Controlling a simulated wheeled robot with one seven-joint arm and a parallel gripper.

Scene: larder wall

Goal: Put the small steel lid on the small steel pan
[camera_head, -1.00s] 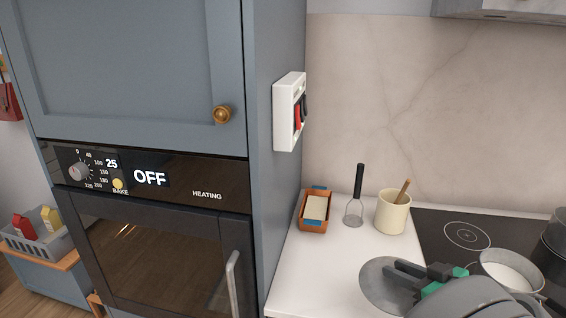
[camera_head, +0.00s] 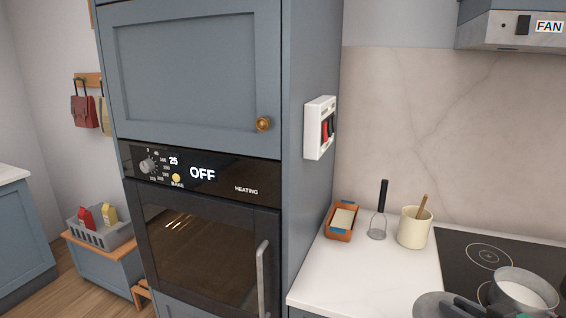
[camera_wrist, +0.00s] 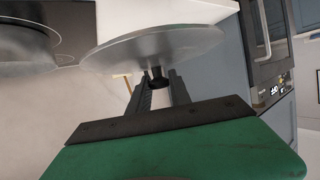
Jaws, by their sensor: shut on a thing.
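The small steel lid (camera_head: 432,305) is a round grey disc at the bottom edge of the head view, partly cut off. In the wrist view the lid (camera_wrist: 150,46) spans the top, with its dark knob between my fingers. My gripper (camera_wrist: 157,80) is shut on that knob; in the head view my gripper (camera_head: 470,304) is only partly in frame. A steel pan (camera_head: 543,285) with a pale inside stands on the hob, right of the lid and apart from it. A grey round vessel (camera_wrist: 22,48) shows at the left in the wrist view; I cannot tell if it is the same pan.
The black hob (camera_head: 455,265) lies at right. A grey crate (camera_head: 100,237) stands far left.

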